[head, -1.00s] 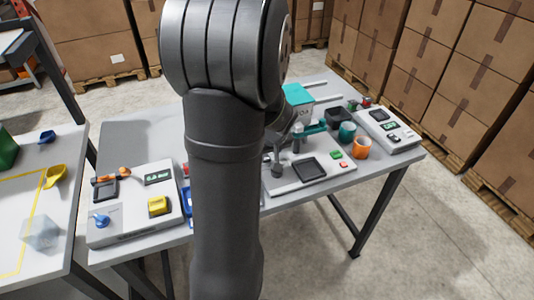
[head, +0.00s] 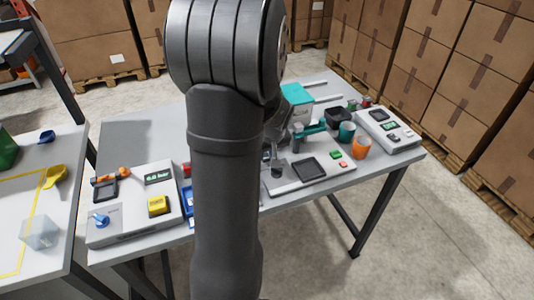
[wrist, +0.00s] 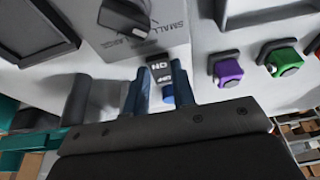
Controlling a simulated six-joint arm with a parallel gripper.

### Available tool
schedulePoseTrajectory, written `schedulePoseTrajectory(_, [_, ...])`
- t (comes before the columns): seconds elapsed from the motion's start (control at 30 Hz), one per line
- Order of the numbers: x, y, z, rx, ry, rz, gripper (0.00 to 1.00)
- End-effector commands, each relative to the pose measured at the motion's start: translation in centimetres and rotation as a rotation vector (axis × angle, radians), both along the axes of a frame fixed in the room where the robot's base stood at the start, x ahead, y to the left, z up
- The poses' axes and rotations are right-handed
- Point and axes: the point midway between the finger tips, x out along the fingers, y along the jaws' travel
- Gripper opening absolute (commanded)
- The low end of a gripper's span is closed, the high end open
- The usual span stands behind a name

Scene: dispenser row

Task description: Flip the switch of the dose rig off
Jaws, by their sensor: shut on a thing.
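The dose rig, a light panel, shows in the wrist view (wrist: 215,25) with SMALL and LARGE lettering. Its small black switch (wrist: 160,69) has white lettering that appears upside down and reads ON; a second line below is hard to read. My gripper (wrist: 158,80) has its two fingertips on either side of this switch and is shut on it. A blue piece (wrist: 168,94) shows just below the switch, between the fingers. In the head view my gripper (head: 277,169) is low over the rig (head: 316,178), left of its dark square pad (head: 308,169); my arm hides part of it.
In the wrist view, a black knob (wrist: 125,14), a purple button (wrist: 228,70) and a green button (wrist: 284,60) stand close by. In the head view, an orange cup (head: 362,146) and a teal cup (head: 347,131) stand behind the rig. Another device (head: 135,215) is at left.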

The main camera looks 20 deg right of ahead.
Motion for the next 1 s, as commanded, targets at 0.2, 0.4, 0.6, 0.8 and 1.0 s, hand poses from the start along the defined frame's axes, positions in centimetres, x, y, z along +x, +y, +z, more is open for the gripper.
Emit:
schedulePoseTrajectory(0.2, [0.1, 0.0, 0.0, -0.001, 0.029, -0.001, 0.01])
schedulePoseTrajectory(0.4, [0.1, 0.0, 0.0, -0.001, 0.028, -0.001, 0.25])
schedulePoseTrajectory(0.6, [0.0, 0.0, 0.0, -0.001, 0.028, -0.001, 0.45])
schedulePoseTrajectory(0.8, [0.0, 0.0, 0.1, -0.002, 0.027, -0.002, 0.45])
schedulePoseTrajectory(1.0, [-0.4, -0.1, 1.8, -0.004, 0.024, -0.002, 0.45])
